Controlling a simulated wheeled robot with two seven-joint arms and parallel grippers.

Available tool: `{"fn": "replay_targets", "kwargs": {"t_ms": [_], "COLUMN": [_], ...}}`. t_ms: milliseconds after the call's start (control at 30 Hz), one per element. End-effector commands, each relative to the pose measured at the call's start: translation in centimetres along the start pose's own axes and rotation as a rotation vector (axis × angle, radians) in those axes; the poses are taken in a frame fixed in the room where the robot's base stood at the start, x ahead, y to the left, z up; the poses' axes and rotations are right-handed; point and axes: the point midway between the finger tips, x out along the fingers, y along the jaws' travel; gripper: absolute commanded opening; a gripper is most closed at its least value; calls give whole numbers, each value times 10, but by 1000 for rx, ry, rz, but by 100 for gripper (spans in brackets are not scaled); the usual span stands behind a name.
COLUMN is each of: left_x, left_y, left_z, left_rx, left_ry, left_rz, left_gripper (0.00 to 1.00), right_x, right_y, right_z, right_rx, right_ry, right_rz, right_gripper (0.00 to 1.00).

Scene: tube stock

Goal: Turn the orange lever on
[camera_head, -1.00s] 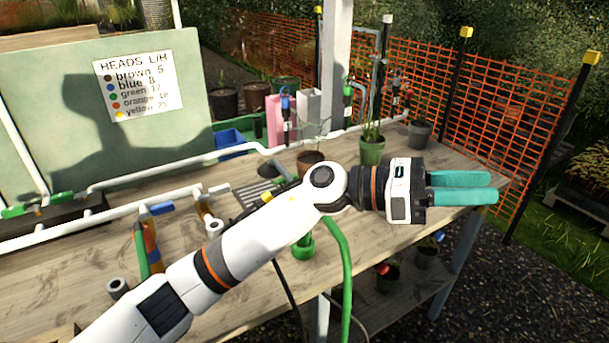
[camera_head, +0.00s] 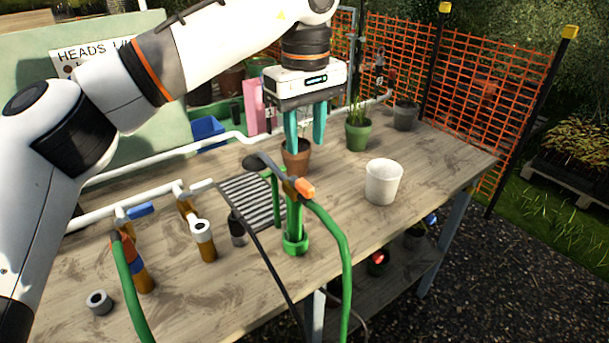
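The orange lever (camera_head: 305,188) sits at the top of a green standpipe (camera_head: 295,222) near the table's middle, where a dark spout and a green hose meet. My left gripper (camera_head: 305,145) points down, its two teal fingers apart with nothing seen between them. In the picture its fingertips are above the lever and overlap the brown plant pot behind; I cannot tell the exact depth gap. The gripper does not appear to touch the lever. My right gripper is not in view.
A white pot (camera_head: 382,184) stands right of the standpipe. A brown pot (camera_head: 297,158) and a green pot (camera_head: 358,135) stand behind. White pipes (camera_head: 150,155) and brown fittings (camera_head: 205,240) lie left. A green hose (camera_head: 345,270) hangs over the front edge.

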Motion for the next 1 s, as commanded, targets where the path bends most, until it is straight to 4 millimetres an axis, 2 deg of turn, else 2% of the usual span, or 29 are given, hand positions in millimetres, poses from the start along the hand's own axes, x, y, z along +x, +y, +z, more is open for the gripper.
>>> {"fn": "replay_targets", "kwargs": {"t_ms": [33,200,433,600,867,1000], "left_x": [12,46,79,88,89,89], "left_y": [0,0,0,0,0,0], "left_z": [0,-1,0,-1,-1,-1], "left_rx": [1,1,0,0,0,0], "left_ry": [2,4,3,2,2,2], "left_rz": [3,2,0,-2,-2,-2], "left_gripper": [38,38,38,38,38,15], "right_x": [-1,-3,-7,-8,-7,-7], "right_y": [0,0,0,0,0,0], "right_z": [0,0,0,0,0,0], "right_rx": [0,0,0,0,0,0], "right_ry": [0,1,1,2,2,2], "right_rz": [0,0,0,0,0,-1], "right_gripper": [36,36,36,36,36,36]}}
